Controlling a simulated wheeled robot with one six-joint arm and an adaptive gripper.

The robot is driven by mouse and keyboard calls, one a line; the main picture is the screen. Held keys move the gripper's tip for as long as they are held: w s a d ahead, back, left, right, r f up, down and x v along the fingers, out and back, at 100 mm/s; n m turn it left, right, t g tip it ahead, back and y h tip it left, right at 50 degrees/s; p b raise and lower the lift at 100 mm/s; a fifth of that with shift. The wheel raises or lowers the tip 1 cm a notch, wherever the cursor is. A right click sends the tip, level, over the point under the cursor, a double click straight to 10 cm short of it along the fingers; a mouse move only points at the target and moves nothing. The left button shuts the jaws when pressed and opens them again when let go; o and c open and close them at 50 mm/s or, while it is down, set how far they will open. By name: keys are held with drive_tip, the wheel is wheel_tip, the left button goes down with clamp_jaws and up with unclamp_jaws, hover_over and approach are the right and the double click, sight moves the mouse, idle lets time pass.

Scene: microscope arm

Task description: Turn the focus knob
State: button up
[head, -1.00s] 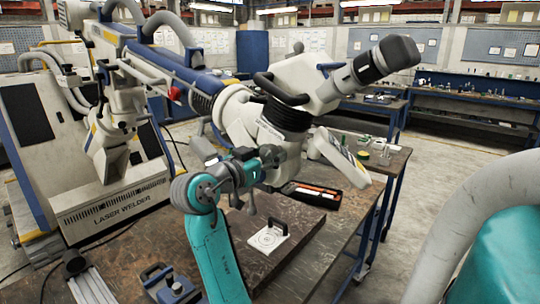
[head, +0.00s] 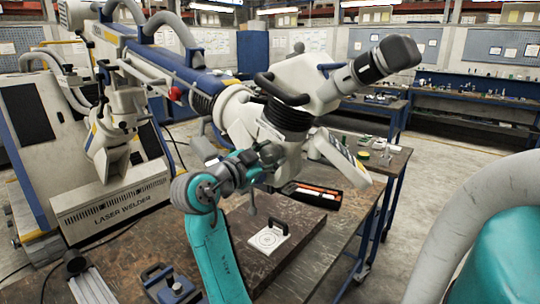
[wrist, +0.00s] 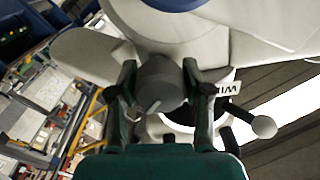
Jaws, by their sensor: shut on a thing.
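The focus knob (wrist: 160,85) is a dark grey round cylinder on the side of the pale microscope head (head: 262,125). In the wrist view my gripper (wrist: 159,70) has one dark green finger on each side of the knob, shut on it. In the head view my gripper (head: 272,157) is up against the lower part of the microscope head. It hides the knob there. The microscope's eyepiece (head: 372,62) points up to the right.
A brown workbench (head: 325,250) lies below, with a white plate with a handle (head: 268,238) and an open tool box (head: 312,195). A blue clamp-like device (head: 170,287) stands at the front. The laser welder (head: 108,212) stands at the left.

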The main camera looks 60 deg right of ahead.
drive_tip(key=o, duration=1.2)
drive_tip(key=shift+c, duration=0.2)
drive_tip(key=v, duration=1.2)
